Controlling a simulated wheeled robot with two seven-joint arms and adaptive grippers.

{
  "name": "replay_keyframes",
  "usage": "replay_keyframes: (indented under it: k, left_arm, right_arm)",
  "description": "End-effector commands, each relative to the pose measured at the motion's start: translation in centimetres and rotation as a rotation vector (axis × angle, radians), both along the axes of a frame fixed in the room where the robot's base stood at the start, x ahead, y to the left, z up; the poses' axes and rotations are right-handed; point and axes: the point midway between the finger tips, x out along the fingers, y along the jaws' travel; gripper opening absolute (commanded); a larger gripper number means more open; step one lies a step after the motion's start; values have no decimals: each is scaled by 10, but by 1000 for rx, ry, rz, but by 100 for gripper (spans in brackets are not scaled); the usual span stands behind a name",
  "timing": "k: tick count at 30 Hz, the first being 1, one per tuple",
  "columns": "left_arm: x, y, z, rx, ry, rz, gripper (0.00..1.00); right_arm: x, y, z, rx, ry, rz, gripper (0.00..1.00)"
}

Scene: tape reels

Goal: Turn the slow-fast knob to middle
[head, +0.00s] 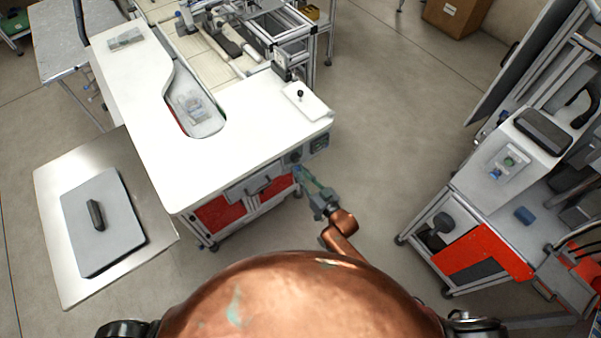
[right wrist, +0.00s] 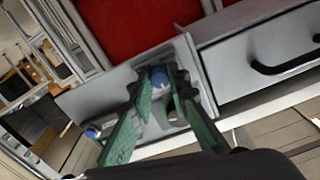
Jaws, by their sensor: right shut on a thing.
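My right gripper (head: 299,171) reaches the front of the white-topped workbench, just below its right corner. The knob is on a light grey panel (right wrist: 110,95) of the bench. The fingers cover part of the knob, and I cannot read any slow or fast marks or its pointer. My left gripper is not in view.
A drawer with a black handle (right wrist: 285,62) is beside the panel, and red panels (head: 218,211) are lower on the bench. A dark control unit (head: 319,144) is at the bench corner. A cart with an orange-red panel (head: 480,252) stands at right. Floor between is clear.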

Motion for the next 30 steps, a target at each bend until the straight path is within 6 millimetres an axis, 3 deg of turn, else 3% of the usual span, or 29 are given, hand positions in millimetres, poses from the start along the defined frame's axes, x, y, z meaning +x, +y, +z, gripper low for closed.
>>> replay_keyframes:
  k: [14, 15, 21, 30]
  left_arm:
    - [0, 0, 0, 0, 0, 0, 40]
    - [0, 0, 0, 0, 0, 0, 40]
    - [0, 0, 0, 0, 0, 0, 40]
    - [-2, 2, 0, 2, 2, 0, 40]
  right_arm:
    - [0, 0, -1, 12, 10, 0, 0]
    - [0, 0, -1, 11, 9, -1, 18]
    - [0, 0, 0, 11, 9, 0, 32]
    - [-1, -1, 0, 11, 9, 0, 34]
